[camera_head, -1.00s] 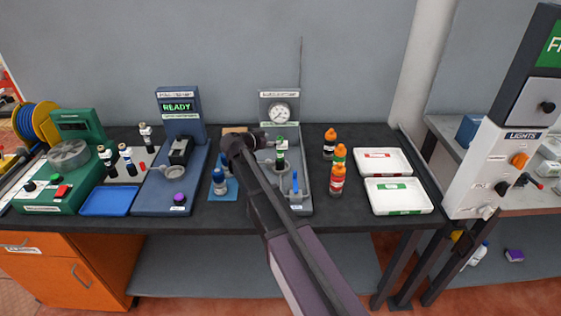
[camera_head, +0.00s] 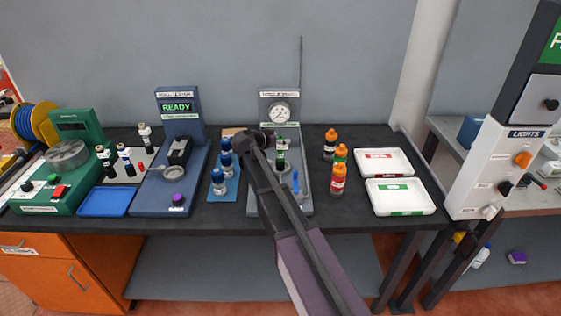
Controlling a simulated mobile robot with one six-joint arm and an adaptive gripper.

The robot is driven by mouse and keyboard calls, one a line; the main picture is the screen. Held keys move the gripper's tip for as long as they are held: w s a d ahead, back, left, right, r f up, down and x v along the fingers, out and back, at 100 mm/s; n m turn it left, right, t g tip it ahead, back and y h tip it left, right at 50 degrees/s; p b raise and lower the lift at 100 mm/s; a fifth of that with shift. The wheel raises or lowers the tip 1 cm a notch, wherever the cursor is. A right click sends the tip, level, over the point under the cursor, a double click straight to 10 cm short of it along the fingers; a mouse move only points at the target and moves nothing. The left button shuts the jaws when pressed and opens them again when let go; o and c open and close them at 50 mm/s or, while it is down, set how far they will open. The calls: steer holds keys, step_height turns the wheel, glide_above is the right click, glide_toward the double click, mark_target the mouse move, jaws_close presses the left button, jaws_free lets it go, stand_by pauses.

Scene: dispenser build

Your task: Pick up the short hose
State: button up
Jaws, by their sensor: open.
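I cannot pick out the short hose with certainty in the head view. An upright dark part with a green band (camera_head: 281,152) stands in the grey gauge station (camera_head: 306,190), partly behind my arm. I cannot tell what it is. My arm reaches up from the bottom over the front of this station. Its dark far joint is near the station's left edge. My gripper's fingers do not show; they may be hidden by the arm. No held thing is visible.
Blue-capped bottles (camera_head: 218,182) stand on a blue mat left of my arm. Two white trays (camera_head: 428,207) lie farther right. A blue READY station (camera_head: 180,125) and green machine (camera_head: 85,125) stand left.

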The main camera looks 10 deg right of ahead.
stand_by(0.6)
jaws_close()
